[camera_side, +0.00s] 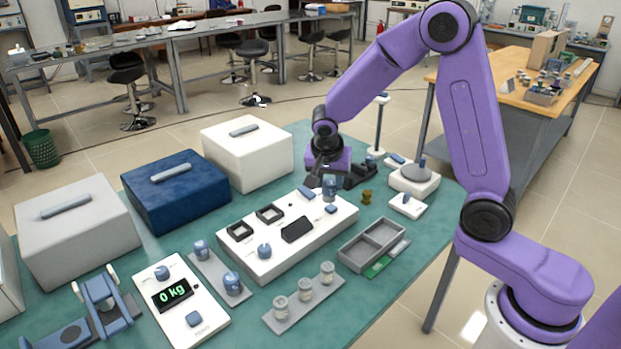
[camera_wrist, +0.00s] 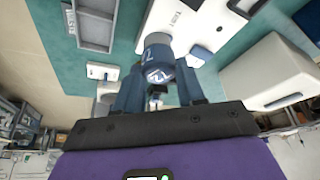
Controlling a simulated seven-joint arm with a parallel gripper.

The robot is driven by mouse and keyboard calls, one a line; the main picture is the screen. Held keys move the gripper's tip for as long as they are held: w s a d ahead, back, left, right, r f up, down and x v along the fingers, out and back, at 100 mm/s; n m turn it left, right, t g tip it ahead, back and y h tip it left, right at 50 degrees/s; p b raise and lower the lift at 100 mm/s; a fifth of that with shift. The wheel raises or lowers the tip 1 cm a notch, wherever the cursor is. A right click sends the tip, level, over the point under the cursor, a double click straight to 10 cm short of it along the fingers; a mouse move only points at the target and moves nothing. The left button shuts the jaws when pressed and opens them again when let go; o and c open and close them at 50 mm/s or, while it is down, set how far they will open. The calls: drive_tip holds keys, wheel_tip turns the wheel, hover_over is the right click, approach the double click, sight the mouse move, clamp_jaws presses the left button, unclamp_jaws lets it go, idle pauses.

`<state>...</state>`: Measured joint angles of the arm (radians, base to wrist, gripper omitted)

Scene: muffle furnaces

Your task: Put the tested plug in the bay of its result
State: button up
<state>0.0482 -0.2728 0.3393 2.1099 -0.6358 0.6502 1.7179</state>
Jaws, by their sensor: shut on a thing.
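My gripper (camera_side: 328,176) is shut on a blue-grey cylindrical plug (camera_side: 329,189) above the right end of the white tester panel (camera_side: 275,264). In the wrist view the plug (camera_wrist: 158,70) sits between the two fingers, with pale markings on it that look like a 2. I cannot tell whether its lower end touches the panel. A grey tray (camera_side: 345,259) with two empty bays stands right of the panel, with a green label (camera_side: 377,267) and a grey label (camera_side: 399,248) at its side. The panel's screen (camera_side: 298,229) is dark.
A scale (camera_side: 190,318) reading 0 kg stands front left. Grey strips hold blue plugs (camera_side: 233,284) and small jars (camera_side: 304,289). A brass weight (camera_side: 366,197) and white devices (camera_side: 414,180) stand right of my gripper.

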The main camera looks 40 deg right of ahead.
drive_tip(key=s+d+f+m+g, duration=0.5)
drive_tip(key=s+d+m, duration=0.4)
drive_tip(key=d+m, duration=0.4)
drive_tip(key=shift+a+f, duration=0.15)
drive_tip(key=shift+f, duration=2.9)
drive_tip(key=shift+f, duration=1.7)
drive_tip(key=o, duration=1.5)
drive_tip(key=shift+o, duration=0.2)
drive_tip(key=shift+r, duration=0.15)
wheel_tip(320, 180, up, 8)
